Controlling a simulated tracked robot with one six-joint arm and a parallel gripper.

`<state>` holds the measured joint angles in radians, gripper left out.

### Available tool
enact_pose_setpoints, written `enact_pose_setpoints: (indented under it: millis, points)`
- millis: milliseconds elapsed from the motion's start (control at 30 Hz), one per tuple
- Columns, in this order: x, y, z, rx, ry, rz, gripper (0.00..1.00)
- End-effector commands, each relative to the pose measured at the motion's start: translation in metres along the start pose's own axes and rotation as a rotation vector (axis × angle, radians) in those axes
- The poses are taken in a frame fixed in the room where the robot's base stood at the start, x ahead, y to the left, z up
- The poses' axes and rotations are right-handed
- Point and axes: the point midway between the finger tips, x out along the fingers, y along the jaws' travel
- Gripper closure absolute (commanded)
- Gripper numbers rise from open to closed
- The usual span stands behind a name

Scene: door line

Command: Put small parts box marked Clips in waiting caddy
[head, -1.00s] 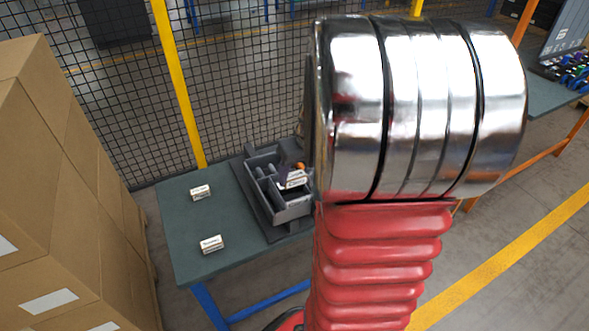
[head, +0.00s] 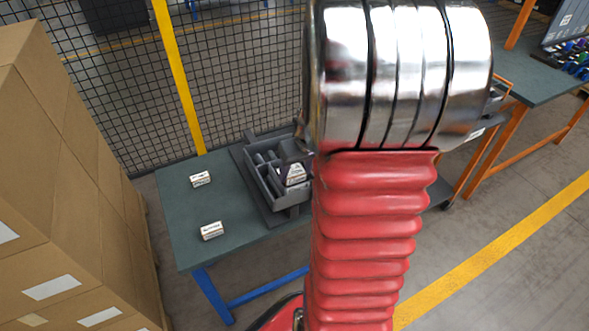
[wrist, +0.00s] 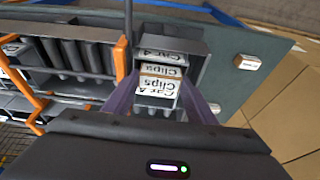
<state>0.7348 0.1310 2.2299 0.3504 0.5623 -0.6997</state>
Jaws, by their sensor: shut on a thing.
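The small parts box (wrist: 158,88) has white labels reading Car 4 Clips in the wrist view. My gripper (wrist: 160,80) is shut on it, with a purple finger at either side. The box also shows in the head view (head: 294,174), at the right part of the grey caddy (head: 262,182). In the wrist view the box is over or inside the grey open compartment (wrist: 198,46); its underside is hidden, so I cannot tell whether it touches the floor. My gripper is mostly hidden behind my arm in the head view.
Two small white-labelled boxes, one farther back (head: 200,179) and one nearer (head: 211,230), lie on the green-grey table (head: 183,205) left of the caddy. Stacked cartons (head: 70,180) stand at the left. A mesh fence (head: 130,110) runs behind the table.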

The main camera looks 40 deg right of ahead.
Motion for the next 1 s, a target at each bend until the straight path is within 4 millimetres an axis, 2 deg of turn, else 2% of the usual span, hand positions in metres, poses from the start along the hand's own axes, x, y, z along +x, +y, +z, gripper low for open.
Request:
enact_pose_setpoints:
  millis: [233, 267, 533, 833, 1000]
  points:
    - [0.000, 0.000, 0.000, 0.000, 0.000, 0.000, 0.71]
    - [0.000, 0.000, 0.000, 0.000, 0.000, 0.000, 0.47]
    - [0.000, 0.000, 0.000, 0.000, 0.000, 0.000, 0.28]
    - [-0.001, 0.001, 0.000, 0.001, 0.001, 0.002, 0.27]
    - [-0.012, 0.002, -0.001, 0.001, 0.004, 0.004, 0.27]
